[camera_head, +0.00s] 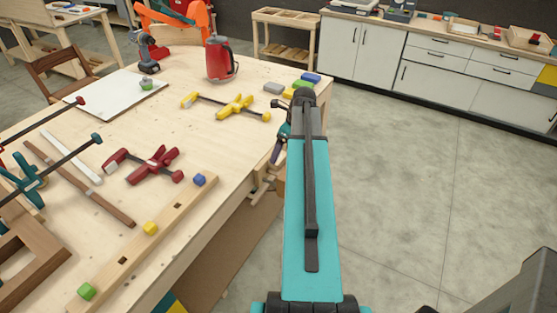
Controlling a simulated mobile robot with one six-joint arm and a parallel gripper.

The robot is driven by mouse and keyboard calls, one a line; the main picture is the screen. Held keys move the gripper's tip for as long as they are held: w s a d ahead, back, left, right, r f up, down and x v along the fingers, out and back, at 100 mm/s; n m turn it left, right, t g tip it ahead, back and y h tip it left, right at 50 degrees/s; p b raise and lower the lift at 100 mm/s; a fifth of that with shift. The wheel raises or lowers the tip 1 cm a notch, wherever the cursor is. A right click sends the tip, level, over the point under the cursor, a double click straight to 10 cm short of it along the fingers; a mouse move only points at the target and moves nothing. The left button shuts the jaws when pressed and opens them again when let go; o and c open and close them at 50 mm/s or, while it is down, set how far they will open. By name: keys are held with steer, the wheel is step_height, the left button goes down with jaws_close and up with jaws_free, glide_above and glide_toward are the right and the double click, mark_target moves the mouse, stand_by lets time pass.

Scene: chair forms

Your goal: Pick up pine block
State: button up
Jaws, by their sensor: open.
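No piece is plainly marked as the pine block. A green cube (87,291), a yellow cube (151,228) and a blue cube (199,180) sit along a long pale wooden bar (180,213) with dark holes. A blue block (311,78), a grey block (274,88) and a green block (300,85) lie near the far right corner of the bench. My gripper (275,158) shows only partly at the bench's right edge, beside my teal arm, which hides the rest. It is open, with no block seen in it, and is apart from the blocks.
The workbench (222,120) also holds a red clamp (155,163), a yellow clamp (236,106), a teal clamp (28,190), a red kettle (219,60), a drill (148,52) and a white sheet (112,95). A wooden vise (262,187) juts from its right side. Open floor lies right.

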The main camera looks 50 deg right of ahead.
mark_target(281, 158)
steer(key=shift+p+x, duration=0.9)
steer(key=shift+x, duration=1.35)
steer(key=c, duration=1.2)
steer(key=shift+o, duration=0.2)
steer(key=shift+s+r+b, duration=0.1)
steer(key=shift+r+b, duration=0.1)
steer(key=shift+b, duration=0.2)
steer(key=shift+r, duration=0.1)
step_height(281, 158, up, 6)
steer(key=b, duration=0.2)
steer(key=shift+r+b, duration=0.25)
steer(key=shift+b, duration=0.05)
steer(key=s+d+b, duration=0.2)
steer(key=s, duration=0.7)
steer(key=s+d+b, duration=0.2)
steer(key=s, duration=0.8)
steer(key=shift+d, duration=0.35)
